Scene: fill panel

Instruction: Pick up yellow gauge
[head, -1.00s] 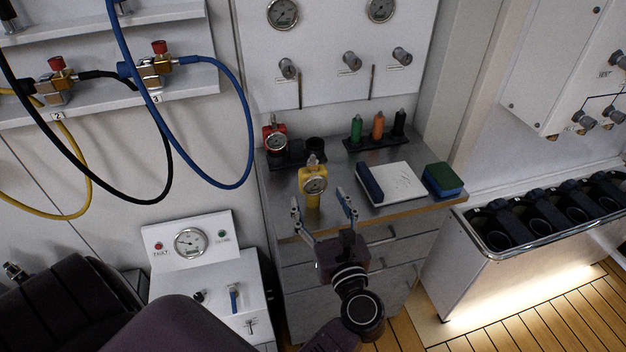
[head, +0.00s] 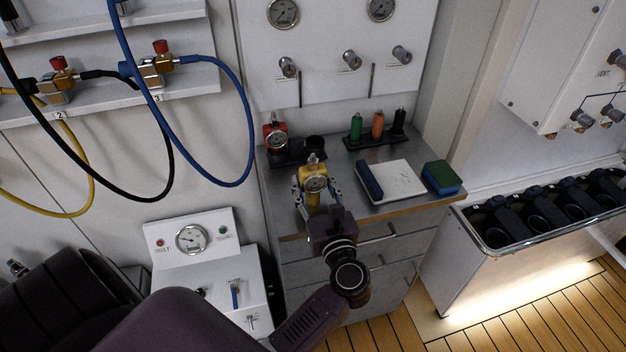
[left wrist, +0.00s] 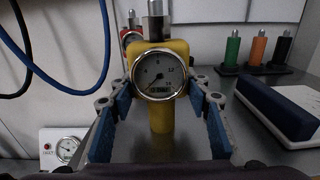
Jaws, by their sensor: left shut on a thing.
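The yellow gauge (head: 312,172) stands upright near the front of the grey worktop, with a round white dial facing me and a metal fitting on top. It fills the middle of the left wrist view (left wrist: 161,118). My left gripper (head: 315,188) has its fingers on both sides of the gauge and is shut on it, with the blue-padded fingers left and right of its body in the left wrist view. I cannot tell whether its base touches the worktop. My right gripper is not in view.
A red gauge (head: 275,138) stands in a black holder behind, to the left. Green, orange and black bottles (head: 377,125) stand in a rack at the back. A white pad (head: 398,180) with a dark blue bar and a green-blue sponge (head: 441,177) lie to the right.

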